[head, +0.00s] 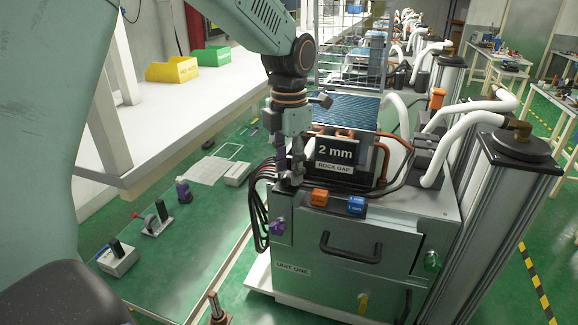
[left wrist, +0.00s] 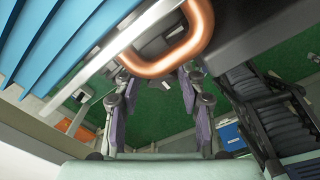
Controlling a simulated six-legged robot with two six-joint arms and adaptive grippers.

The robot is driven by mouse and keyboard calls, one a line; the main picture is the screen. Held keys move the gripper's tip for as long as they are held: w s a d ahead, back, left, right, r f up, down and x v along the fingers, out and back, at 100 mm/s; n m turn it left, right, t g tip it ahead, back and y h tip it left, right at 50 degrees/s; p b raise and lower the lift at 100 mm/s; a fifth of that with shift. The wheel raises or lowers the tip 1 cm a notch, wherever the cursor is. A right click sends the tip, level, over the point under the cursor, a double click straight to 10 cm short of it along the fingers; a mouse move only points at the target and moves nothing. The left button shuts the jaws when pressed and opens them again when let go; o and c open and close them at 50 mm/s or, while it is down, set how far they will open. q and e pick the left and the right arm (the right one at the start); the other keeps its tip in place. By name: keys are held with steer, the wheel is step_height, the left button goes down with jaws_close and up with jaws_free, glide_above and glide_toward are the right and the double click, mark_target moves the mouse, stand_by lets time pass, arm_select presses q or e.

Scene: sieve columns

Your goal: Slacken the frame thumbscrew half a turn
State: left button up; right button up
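My left gripper (head: 291,182) points down over the near left top edge of the cabinet marked UNIT ONE (head: 330,225). In the left wrist view its two purple-padded fingers (left wrist: 156,88) stand apart with nothing between them but green floor behind. A copper loop (left wrist: 172,45) shows just beyond the fingertips, apart from or touching them I cannot tell. I cannot make out for certain which part is the frame thumbscrew. A purple knob (head: 277,227) is on the cabinet's left front, a green knob (head: 432,262) on its right front. My right gripper is not in view.
A 2 mm ROCK GAP sign (head: 337,152) stands behind an orange block (head: 319,198) and a blue block (head: 357,205) on the cabinet top. Blue slats (head: 345,110) lie behind. Dark cables (head: 258,205) hang on the left; a grey column (head: 495,230) stands right.

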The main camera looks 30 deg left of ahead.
mark_target(288, 173)
arm_select(q)
steer(key=shift+o, duration=1.2)
steer(key=shift+s, duration=0.1)
steer(key=shift+r, duration=0.15)
step_height(288, 173, up, 12)
steer(key=shift+f, duration=0.25)
